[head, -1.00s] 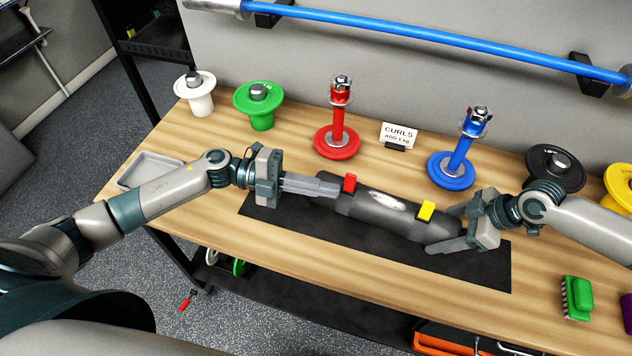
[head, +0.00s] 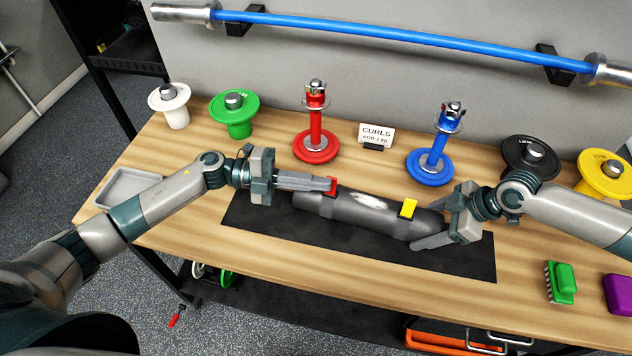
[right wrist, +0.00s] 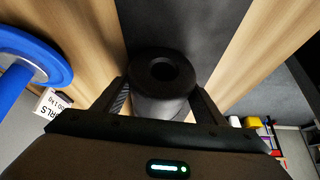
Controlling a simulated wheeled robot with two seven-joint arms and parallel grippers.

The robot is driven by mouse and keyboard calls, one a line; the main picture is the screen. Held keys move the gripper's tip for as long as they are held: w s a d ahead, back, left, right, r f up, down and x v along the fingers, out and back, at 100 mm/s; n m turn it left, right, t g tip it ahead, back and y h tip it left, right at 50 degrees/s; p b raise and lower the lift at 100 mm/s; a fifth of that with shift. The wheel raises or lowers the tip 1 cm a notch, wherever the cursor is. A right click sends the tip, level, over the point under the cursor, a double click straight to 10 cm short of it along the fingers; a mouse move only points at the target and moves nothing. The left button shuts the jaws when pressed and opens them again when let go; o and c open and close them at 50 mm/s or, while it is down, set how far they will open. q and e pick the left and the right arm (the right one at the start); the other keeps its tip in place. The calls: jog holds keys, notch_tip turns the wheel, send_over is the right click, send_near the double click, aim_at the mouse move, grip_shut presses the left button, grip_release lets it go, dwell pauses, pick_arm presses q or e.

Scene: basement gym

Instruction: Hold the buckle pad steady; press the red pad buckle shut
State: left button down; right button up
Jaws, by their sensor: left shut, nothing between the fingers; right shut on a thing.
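The dark grey buckle pad (head: 372,220), a padded roll with a pale worn patch, lies on the black mat (head: 262,232). The red pad buckle (head: 333,181) is on its left part, partly hidden by my left fingertips. My right gripper (head: 430,222) is shut on the pad's right end; the right wrist view shows the roll's round end (right wrist: 163,75) between the fingers.
Behind the pad stand a red post (head: 316,130), a blue post (head: 440,145) and a CURLS card (head: 376,134). A grey tray (head: 128,187) is at the left. A green brush (head: 562,283) and a purple block (head: 618,293) lie at the right. Bare wood shows in front.

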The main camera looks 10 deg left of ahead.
pick_arm(q)
jog(key=shift+w+n, duration=0.15)
jog(key=shift+n, duration=0.35)
